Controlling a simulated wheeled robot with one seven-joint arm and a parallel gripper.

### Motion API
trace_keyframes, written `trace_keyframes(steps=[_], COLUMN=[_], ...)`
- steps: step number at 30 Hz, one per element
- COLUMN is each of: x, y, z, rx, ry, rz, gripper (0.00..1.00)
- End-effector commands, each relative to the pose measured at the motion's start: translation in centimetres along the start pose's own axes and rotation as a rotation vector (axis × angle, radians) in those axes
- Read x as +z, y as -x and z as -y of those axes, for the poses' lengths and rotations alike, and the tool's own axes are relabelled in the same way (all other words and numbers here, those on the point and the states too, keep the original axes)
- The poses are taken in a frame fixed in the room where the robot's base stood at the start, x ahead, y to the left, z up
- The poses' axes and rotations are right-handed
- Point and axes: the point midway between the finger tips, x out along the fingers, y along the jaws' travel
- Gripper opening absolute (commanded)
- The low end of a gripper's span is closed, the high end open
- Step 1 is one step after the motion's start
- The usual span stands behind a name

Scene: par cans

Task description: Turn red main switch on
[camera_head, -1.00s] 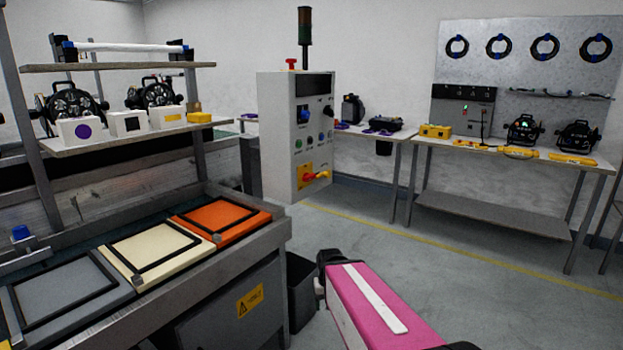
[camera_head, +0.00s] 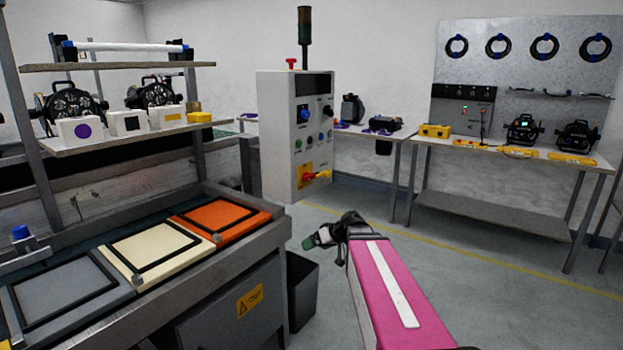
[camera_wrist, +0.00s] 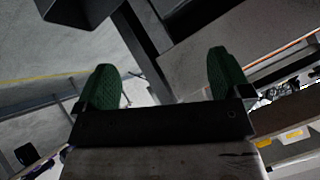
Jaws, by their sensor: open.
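The red main switch (camera_head: 310,180) sits on a yellow plate low on the front of the pale control cabinet (camera_head: 277,140), in the middle of the head view. Its red handle points sideways to the right. My gripper (camera_head: 315,238) is below and slightly right of the switch in the picture, in front of the cabinet and apart from it. In the wrist view its two green-padded fingers (camera_wrist: 165,80) stand wide apart with nothing between them. The switch does not show clearly in the wrist view.
A workbench (camera_head: 268,238) with grey, cream and orange panels runs along the left. A dark bin (camera_head: 302,292) stands beside it, close to my arm. A table (camera_head: 500,200) with lamps stands back right. The floor (camera_head: 400,222) before the cabinet is open.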

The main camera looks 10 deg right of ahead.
Motion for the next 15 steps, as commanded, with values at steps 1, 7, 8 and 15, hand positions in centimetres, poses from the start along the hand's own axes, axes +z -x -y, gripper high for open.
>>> trace_keyframes(steps=[1, 7, 8, 15], x=[-2.8, -11.8, -12.9, -17.8], y=[1.3, 7.5, 8.5, 13.9], z=[-0.8, -2.5, -2.7, -3.8], rx=[-0.024, -0.058, -0.055, -0.008], ry=[0.052, 0.274, 0.302, 0.438], rz=[-0.091, -0.450, -0.498, -0.732], gripper=[0.96, 0.96, 0.96, 0.96])
